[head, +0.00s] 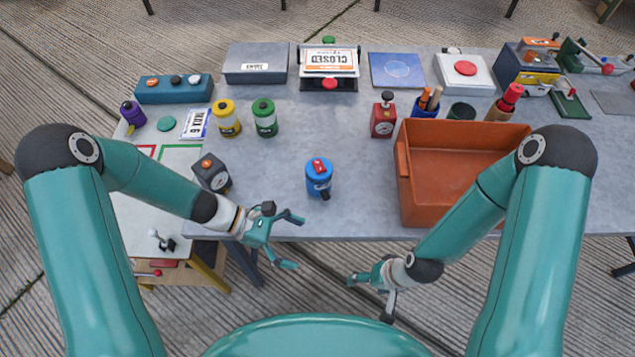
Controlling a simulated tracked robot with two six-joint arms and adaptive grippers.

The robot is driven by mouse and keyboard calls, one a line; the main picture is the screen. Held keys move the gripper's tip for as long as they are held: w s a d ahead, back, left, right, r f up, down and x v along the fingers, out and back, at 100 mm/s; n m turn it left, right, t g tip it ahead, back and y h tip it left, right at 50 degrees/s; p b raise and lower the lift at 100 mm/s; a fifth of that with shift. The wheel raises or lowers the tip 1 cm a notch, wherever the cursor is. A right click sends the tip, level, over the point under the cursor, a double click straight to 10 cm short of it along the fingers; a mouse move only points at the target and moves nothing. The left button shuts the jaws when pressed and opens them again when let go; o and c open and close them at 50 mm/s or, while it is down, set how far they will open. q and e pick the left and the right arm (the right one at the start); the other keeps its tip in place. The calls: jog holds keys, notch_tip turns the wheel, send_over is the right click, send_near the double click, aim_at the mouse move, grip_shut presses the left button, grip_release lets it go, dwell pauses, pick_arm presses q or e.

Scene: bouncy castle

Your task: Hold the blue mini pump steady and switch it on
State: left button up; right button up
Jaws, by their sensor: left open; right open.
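The blue mini pump (319,180) stands upright on the grey table near its front edge. It is a small blue cylinder with a red part on its top and a pale marking on its side. My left gripper (291,240) is open and empty, to the left of the pump and nearer to me, by the table's front edge. My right gripper (368,296) is open and empty, in front of the table edge, below and right of the pump in the picture. Neither gripper touches the pump.
An orange bin (403,190) stands right of the pump. A dark box with a dial (212,173) sits to the left. Yellow (226,119) and green (265,119) canisters and a red timer (383,117) stand farther back. The table around the pump is clear.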

aim_at(308, 186)
pick_arm(q)
jog(key=w+n+t+b, duration=0.1)
jog(key=w, duration=0.1)
jog(key=w+r+n+t+h+b, duration=0.1)
jog(key=w, duration=0.2)
jog(key=w+n+t+h+b, duration=0.1)
jog(key=w, duration=0.2)
jog(key=shift+w+a+r, duration=0.25)
jog(key=shift+a, duration=0.1)
jog(key=w+a+t+b, duration=0.1)
jog(key=w, duration=0.1)
jog(key=w+a+n+t+b, duration=0.1)
jog(key=w+a+t+b, duration=0.1)
jog(key=w+b, duration=0.1)
jog(key=shift+w+a+f, duration=0.15)
jog(key=shift+w+f, duration=0.2)
jog(key=shift+f, duration=0.05)
jog(key=shift+a+f, duration=0.2)
jog(key=shift+f, duration=0.05)
jog(key=shift+d+f+b, duration=0.15)
jog(key=shift+f+b, duration=0.05)
jog(key=shift+b, duration=0.15)
jog(key=b+x, duration=0.3)
jog(key=x, duration=0.5)
jog(key=shift+d, duration=0.1)
jog(key=shift+w+d+b, duration=0.25)
jog(key=shift+d+b, duration=0.15)
jog(key=shift+d, duration=0.25)
pick_arm(e)
notch_tip(308, 186, down, 13)
